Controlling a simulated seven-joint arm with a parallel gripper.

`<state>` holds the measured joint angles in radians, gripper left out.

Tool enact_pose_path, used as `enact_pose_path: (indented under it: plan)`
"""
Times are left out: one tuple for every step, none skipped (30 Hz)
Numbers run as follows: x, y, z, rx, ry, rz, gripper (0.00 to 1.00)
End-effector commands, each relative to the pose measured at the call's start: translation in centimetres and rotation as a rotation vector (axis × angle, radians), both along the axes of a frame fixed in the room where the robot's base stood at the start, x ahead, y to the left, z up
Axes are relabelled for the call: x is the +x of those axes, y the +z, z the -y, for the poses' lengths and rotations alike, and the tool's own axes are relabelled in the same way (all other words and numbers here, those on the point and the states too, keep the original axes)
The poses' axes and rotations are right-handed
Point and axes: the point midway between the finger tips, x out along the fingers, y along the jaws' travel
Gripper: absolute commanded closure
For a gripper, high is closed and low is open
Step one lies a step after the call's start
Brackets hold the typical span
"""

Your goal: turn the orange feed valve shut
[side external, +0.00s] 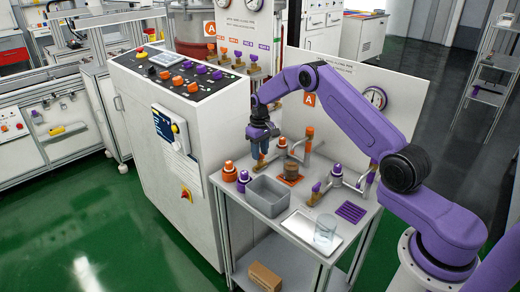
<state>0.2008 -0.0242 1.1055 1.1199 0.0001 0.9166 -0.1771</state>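A small valve with an orange handle (309,132) stands on a pipe at the back of the grey work table, in front of a white panel with an orange "A" label. A second orange-topped fitting (282,142) stands just left of it; which of the two is the feed valve is not clear. My gripper (259,160) points down over the back left of the table, left of both and apart from them. Its fingers are too small to tell whether they are open or shut.
A grey bin (267,197), a silver tray (299,226) and a clear beaker (326,228) occupy the table front. A brown pot (291,168) stands on an orange mat. Purple-topped fittings (336,171) stand to the right. A white control cabinet (140,120) borders the left.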

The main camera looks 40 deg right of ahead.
Motion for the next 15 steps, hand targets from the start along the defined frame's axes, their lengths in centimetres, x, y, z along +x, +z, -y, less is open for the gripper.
enact_pose_path:
  plan:
    - [0.0,0.1,0.0,0.0,0.0,0.0,0.63]
    - [0.0,0.2,0.0,0.0,0.0,0.001,0.63]
    - [0.0,0.4,0.0,0.0,0.0,0.001,0.63]
    - [0.0,0.6,0.0,0.0,0.0,0.001,0.63]
    - [0.1,0.9,0.0,0.0,0.0,0.002,0.63]
    - [0.1,1.5,0.0,-0.001,0.0,0.004,0.63]
    - [0.1,1.9,0.0,-0.001,0.0,0.004,0.63]
    - [0.1,2.4,0.0,-0.001,0.0,0.004,0.63]
    - [0.1,3.2,0.0,-0.001,0.0,0.005,0.63]
    - [0.1,3.8,0.0,-0.001,0.0,0.005,0.63]
    - [0.1,4.4,0.0,-0.001,0.0,0.005,0.63]
    - [0.1,5.3,0.0,-0.001,0.0,0.006,0.63]
    - [0.1,5.9,0.0,-0.001,0.0,0.005,0.63]
    - [0.1,6.6,0.0,-0.001,0.0,0.006,0.63]
    - [0.1,7.4,0.0,-0.001,0.0,0.005,0.63]
